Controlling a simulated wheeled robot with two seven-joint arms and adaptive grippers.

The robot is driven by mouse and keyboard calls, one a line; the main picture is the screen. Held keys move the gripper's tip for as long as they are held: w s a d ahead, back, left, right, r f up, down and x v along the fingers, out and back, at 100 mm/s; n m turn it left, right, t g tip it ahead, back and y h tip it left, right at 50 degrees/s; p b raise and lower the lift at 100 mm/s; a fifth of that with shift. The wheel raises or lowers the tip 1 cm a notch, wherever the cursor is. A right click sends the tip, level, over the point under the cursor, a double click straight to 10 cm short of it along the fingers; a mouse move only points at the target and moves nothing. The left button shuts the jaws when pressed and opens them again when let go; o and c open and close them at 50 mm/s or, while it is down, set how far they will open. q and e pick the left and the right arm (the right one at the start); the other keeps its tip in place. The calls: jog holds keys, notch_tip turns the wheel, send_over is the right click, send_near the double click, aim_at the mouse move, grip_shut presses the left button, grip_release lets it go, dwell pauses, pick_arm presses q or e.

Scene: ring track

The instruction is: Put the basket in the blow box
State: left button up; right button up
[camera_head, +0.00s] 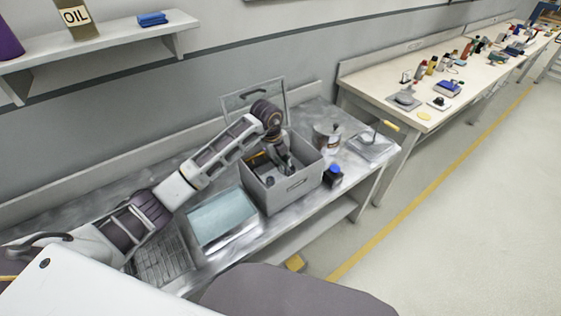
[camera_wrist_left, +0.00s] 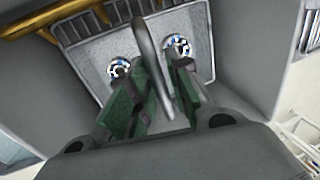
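The blow box (camera_head: 290,189) is a grey open-topped box on the metal bench, with its clear framed lid (camera_head: 246,99) raised at the back. My left gripper (camera_head: 283,168) reaches down inside it. In the left wrist view, the green-padded fingers of my left gripper (camera_wrist_left: 160,85) stand on either side of the basket's grey handle (camera_wrist_left: 148,52), apart, with a small gap on the right. The basket (camera_wrist_left: 100,55) is a grey slotted tray inside the box, holding two shiny round metal parts (camera_wrist_left: 176,46). My arm mostly hides it in the head view. My right gripper is not in view.
A brass-coloured rod (camera_wrist_left: 45,22) runs beside the basket. Left of the box is a pale-topped tray (camera_head: 221,217). A metal pot (camera_head: 327,136), a blue-capped jar (camera_head: 333,175) and a yellow-handled device (camera_head: 373,144) stand to its right. A wall shelf (camera_head: 120,38) hangs above.

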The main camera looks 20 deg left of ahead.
pick_arm(q)
jog(key=shift+o, duration=0.5)
jog(key=shift+r, duration=0.4)
jog(key=v, duration=1.1)
jog(key=shift+s+r, duration=0.1)
jog(key=shift+r, duration=0.05)
dwell(0.9)
